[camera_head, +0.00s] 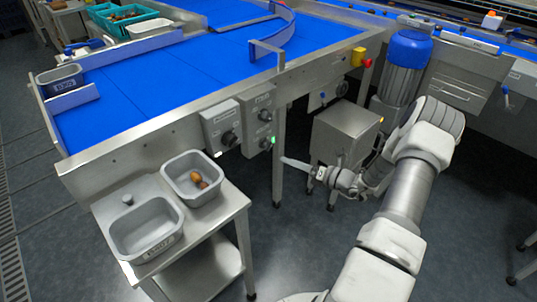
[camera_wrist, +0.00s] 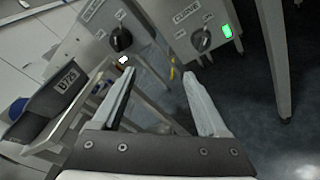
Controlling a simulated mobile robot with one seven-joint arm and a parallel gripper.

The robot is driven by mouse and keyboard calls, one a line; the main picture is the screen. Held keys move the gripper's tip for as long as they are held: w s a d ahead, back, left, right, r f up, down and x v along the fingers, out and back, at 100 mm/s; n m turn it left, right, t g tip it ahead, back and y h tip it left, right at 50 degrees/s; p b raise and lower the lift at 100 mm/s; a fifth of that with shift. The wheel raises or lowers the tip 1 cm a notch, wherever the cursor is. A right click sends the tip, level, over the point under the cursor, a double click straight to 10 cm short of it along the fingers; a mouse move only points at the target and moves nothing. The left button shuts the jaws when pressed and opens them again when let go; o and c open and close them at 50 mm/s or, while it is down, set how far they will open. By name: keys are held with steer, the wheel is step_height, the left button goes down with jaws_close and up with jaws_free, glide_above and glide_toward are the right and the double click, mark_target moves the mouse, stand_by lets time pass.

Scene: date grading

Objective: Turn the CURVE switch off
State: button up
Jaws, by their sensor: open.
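The CURVE switch is a grey box (camera_wrist: 187,22) at the upper right of the wrist view, with a rotary knob (camera_wrist: 201,40) and a lit green lamp (camera_wrist: 227,31) beside it. I cannot clearly tell which mark the knob points to. In the head view my gripper (camera_head: 298,166) is below and right of that lamp.
Another switch box (camera_head: 222,128) with a dark knob and a white lamp is to the left. A steel table (camera_head: 235,198) with grey bins stands below. A conveyor leg (camera_head: 278,170) and a steel cabinet (camera_head: 345,135) stand near my gripper. A red-and-yellow button (camera_head: 360,57) is farther right.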

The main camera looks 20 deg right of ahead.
mark_target(270, 148)
steer(key=d+f+m+t+h+b, duration=0.1)
steer(key=d+f+m+t+h, duration=0.2)
steer(key=d+f+m, duration=0.25)
steer(key=shift+n, duration=0.25)
steer(key=b+x, duration=0.1)
steer(key=x, duration=0.4)
steer(key=b+x, duration=0.2)
steer(key=x, duration=0.4)
steer(key=a+f+b+x, duration=0.1)
steer(key=x, duration=0.5)
steer(key=shift+w+b, duration=0.1)
steer(key=shift+b, duration=0.2)
jaws_close()
